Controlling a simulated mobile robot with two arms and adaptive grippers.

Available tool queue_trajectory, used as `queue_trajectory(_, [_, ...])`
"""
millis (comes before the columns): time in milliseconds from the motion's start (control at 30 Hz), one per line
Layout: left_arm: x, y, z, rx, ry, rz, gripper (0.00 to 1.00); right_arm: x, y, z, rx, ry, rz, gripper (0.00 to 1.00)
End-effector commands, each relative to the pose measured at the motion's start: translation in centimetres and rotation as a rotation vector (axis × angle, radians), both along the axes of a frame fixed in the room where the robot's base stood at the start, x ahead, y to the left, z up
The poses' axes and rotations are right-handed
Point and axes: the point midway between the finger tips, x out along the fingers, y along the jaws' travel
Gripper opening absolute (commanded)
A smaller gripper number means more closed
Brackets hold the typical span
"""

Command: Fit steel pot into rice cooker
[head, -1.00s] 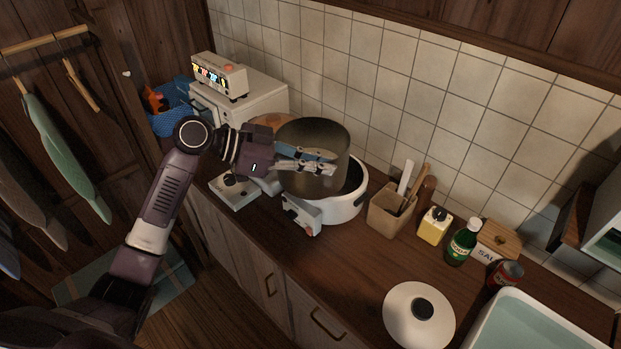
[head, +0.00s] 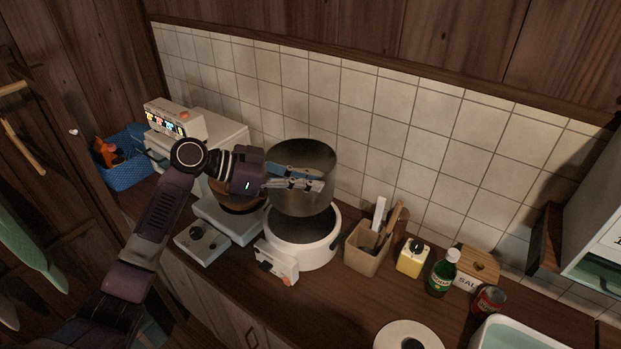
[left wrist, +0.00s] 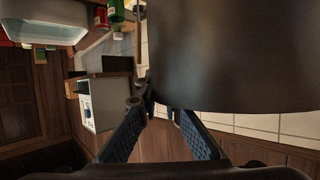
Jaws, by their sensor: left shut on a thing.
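The steel pot (head: 303,160), dark grey and cylindrical, is held in the air over the back part of the white rice cooker (head: 318,255). The cooker stands open on the counter, its dark inside showing below the pot. My left gripper (head: 308,184) is shut on the pot's near side wall. In the left wrist view the pot (left wrist: 235,55) fills the upper right, against the fingertips (left wrist: 160,108). The pot's bottom is above the cooker's rim, not inside it. My right gripper is not in view.
A white lid (head: 385,338) lies at the front edge of the picture. A utensil holder (head: 362,260) stands close right of the cooker, then a yellow container (head: 411,257), green bottle (head: 440,275) and red can (head: 487,301). A white appliance (head: 222,135) stands behind my arm. The tiled wall is close behind.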

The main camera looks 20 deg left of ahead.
Motion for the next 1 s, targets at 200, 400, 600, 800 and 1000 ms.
queue_trajectory(200, [0.1,0.0,-1.3,-0.004,-0.010,0.000,0.00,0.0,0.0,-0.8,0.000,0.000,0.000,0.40])
queue_trajectory(400, [0.1,0.0,-2.8,-0.004,-0.011,0.001,0.00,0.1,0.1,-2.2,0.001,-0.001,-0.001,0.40])
queue_trajectory(600, [0.1,0.0,-4.2,-0.003,-0.012,0.000,0.00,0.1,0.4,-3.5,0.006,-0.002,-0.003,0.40])
queue_trajectory(800, [0.1,0.0,-5.6,-0.003,-0.012,0.000,0.00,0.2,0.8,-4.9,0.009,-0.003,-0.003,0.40])
queue_trajectory(1000, [0.1,0.0,-6.9,-0.003,-0.012,0.000,0.00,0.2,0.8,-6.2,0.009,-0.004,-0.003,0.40])
